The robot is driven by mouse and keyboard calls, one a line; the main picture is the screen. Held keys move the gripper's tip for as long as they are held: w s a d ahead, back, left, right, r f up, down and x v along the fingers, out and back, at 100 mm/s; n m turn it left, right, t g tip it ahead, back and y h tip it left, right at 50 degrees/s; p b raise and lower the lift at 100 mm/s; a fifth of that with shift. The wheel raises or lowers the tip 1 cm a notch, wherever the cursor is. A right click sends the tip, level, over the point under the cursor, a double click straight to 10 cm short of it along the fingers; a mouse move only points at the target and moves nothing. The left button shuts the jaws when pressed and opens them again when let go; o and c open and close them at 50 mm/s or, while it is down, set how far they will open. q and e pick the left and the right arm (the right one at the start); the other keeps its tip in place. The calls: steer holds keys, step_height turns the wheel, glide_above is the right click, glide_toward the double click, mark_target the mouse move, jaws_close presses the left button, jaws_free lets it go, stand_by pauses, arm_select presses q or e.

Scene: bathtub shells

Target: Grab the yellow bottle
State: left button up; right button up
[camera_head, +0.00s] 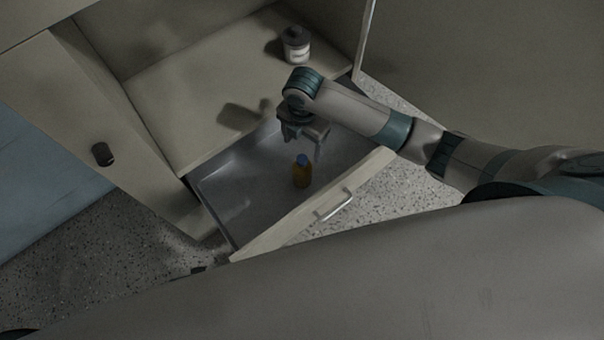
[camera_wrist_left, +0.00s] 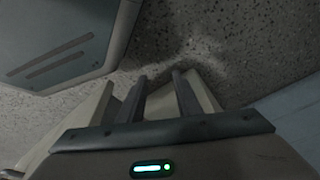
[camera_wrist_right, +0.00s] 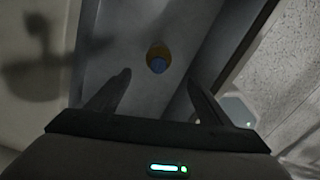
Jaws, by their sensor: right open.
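A small yellow bottle (camera_head: 302,174) with a blue cap stands in the open drawer (camera_head: 228,184). In the right wrist view the bottle (camera_wrist_right: 158,58) shows from above, ahead of the fingertips and roughly midway between them. My right gripper (camera_head: 307,146) is over the drawer, just above and behind the bottle in the head view. Its fingers (camera_wrist_right: 158,82) are spread apart with nothing between them, and I see no contact with the bottle. My left gripper shows only in the left wrist view (camera_wrist_left: 162,80), with its fingers a little apart and pointing at the speckled floor.
A white jar with a dark lid (camera_head: 296,44) stands on the cabinet shelf (camera_head: 200,95) behind the drawer. The drawer front has a metal handle (camera_head: 333,205). A cabinet door with a dark knob (camera_head: 103,154) stands at the left. The drawer floor around the bottle looks clear.

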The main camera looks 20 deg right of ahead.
mark_target(303, 160)
step_height(303, 160, down, 9)
steer(key=shift+r+b, duration=0.1)
steer(key=shift+b, duration=0.35)
steer(key=shift+f, duration=0.6)
arm_select(q)
steer(key=r, duration=0.3)
steer(key=shift+w+d+r, duration=0.1)
steer(key=shift+w, duration=0.2)
steer(key=shift+s, duration=0.1)
